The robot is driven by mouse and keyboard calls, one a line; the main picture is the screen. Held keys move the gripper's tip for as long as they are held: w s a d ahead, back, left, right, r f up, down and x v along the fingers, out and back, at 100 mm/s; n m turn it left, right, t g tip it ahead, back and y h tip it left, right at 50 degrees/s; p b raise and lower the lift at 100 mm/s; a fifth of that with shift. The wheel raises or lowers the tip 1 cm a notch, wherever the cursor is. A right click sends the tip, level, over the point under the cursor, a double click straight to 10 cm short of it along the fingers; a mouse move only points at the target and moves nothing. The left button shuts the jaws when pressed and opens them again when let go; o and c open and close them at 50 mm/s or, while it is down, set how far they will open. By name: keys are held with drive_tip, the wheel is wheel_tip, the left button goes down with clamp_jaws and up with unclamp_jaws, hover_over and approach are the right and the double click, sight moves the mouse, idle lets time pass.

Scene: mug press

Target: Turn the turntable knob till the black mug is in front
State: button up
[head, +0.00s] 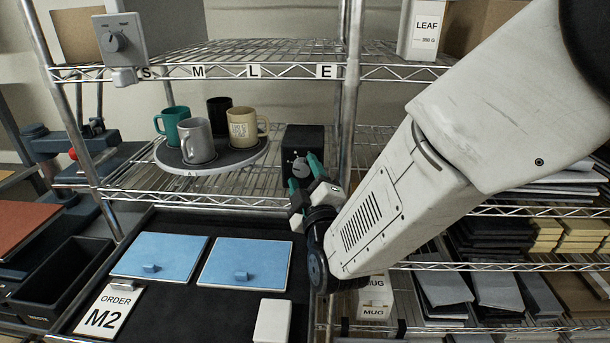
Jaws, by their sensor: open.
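The round dark turntable (172,160) stands on the middle wire shelf and carries several mugs. The black mug (218,112) is at the back. A grey mug (198,142) is at the front, a teal mug (172,122) at the left and a cream mug (243,128) at the right. A grey round knob (300,166) is on the front of a black box (303,142) right of the turntable. My gripper (305,175) is open with its teal fingertips close to this knob, one on each side in the picture. I cannot tell whether they touch it.
Another dial (116,41) is on a grey box at the upper left post. Below are a black tray (205,220) with two blue-lidded panels (160,257), an "ORDER M2" card (106,311) and a white block (272,321). A shelf post (349,95) stands right of the black box.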

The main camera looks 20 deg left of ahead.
drive_tip(key=shift+w+a, duration=0.1)
drive_tip(key=shift+w, duration=0.1)
drive_tip(key=c, duration=1)
